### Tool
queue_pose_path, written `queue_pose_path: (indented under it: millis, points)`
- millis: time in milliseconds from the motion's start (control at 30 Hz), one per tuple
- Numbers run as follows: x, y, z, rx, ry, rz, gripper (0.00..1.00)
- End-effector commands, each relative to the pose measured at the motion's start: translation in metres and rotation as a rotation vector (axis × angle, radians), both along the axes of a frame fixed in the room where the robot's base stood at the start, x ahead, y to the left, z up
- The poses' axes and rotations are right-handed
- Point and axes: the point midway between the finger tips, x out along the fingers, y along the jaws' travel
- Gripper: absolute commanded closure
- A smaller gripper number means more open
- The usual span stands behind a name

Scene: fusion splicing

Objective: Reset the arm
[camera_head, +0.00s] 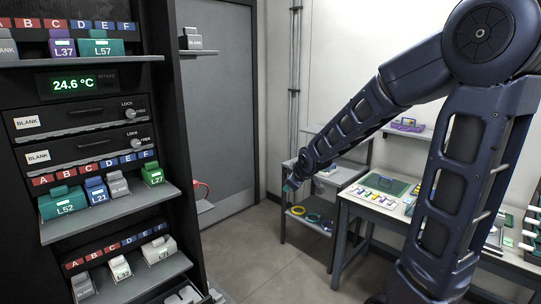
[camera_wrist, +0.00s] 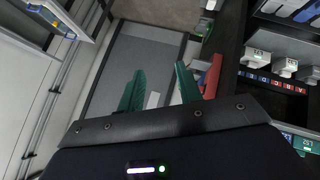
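My arm is dark blue. It rises at the right of the head view and reaches left and down over the floor between the rack and the work table. My gripper (camera_head: 291,184) is at its end, small and partly hidden by the wrist in that view. In the wrist view two green fingers of my gripper (camera_wrist: 158,90) stand well apart. Nothing shows held between them; the grey door (camera_wrist: 125,62) lies beyond.
A black rack (camera_head: 90,130) with labelled modules on its shelves stands at the left. A work table (camera_head: 385,205) with small parts stands at the right. A grey cart (camera_head: 312,210) with coiled cables is behind my wrist. Floor (camera_head: 265,260) between them is clear.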

Motion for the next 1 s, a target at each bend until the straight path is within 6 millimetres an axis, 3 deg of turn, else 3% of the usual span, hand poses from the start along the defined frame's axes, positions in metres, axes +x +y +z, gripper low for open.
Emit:
queue_pose_path:
  millis: [33, 200, 500, 733, 1000]
  points:
    - [-0.006, -0.017, 0.01, 0.012, 0.017, -0.051, 0.65]
    - [-0.035, -0.069, 0.033, 0.055, 0.098, -0.223, 0.65]
    - [-0.105, -0.143, 0.063, 0.146, 0.235, -0.525, 0.65]
    - [-0.169, -0.183, 0.077, 0.223, 0.333, -0.749, 0.65]
    - [-0.224, -0.203, 0.083, 0.285, 0.414, -0.921, 0.65]
